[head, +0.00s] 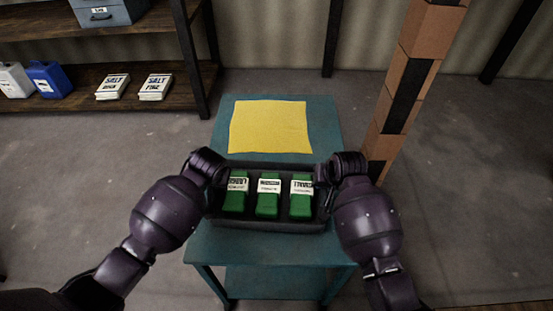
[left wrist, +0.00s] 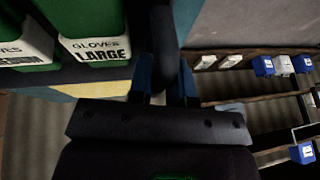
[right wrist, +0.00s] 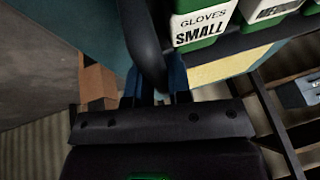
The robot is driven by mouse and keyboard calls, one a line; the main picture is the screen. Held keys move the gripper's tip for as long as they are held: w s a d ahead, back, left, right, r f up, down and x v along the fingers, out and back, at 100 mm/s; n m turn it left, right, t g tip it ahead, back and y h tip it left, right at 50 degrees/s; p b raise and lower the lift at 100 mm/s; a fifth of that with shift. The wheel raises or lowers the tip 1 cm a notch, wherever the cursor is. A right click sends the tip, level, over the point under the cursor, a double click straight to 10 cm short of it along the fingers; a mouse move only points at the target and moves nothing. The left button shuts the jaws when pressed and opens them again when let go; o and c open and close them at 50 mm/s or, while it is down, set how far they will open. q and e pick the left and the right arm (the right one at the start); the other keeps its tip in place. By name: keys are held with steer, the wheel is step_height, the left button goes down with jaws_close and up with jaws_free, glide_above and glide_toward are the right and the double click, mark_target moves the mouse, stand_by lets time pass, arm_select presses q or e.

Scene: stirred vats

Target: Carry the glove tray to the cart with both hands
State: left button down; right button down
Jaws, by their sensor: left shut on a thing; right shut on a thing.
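The dark glove tray (head: 268,226) holds three green glove boxes with white labels: one box (head: 236,192) at left, one (head: 268,195) in the middle, one (head: 301,196) at right. The tray is over the near half of the teal cart (head: 222,243); whether it touches the top I cannot tell. My left gripper (head: 214,180) is shut on the tray's left handle, which shows in the left wrist view (left wrist: 163,40). My right gripper (head: 328,180) is shut on the right handle, which shows in the right wrist view (right wrist: 150,48). The fingertips are mostly hidden in the head view.
A yellow mat (head: 270,126) lies on the far half of the cart top, just beyond the tray. A wooden shelf (head: 100,97) with salt packs and jugs is at back left. Grey floor is clear on the left.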

arm_select(q)
steer(key=shift+a+f, duration=0.1)
steer(key=shift+f, duration=0.25)
arm_select(e)
steer(key=shift+f, duration=0.35)
arm_select(q)
steer(key=c, duration=1.4)
jaws_free()
steer(key=shift+c, duration=0.2)
arm_select(e)
steer(key=c, duration=1.4)
jaws_free()
steer(key=shift+d, duration=0.1)
steer(key=shift+c, duration=0.2)
arm_select(q)
steer(key=o, duration=0.4)
arm_select(e)
steer(key=o, duration=0.4)
steer(key=shift+r, duration=0.1)
arm_select(q)
steer(key=v, duration=1.2)
arm_select(e)
steer(key=v, duration=1.2)
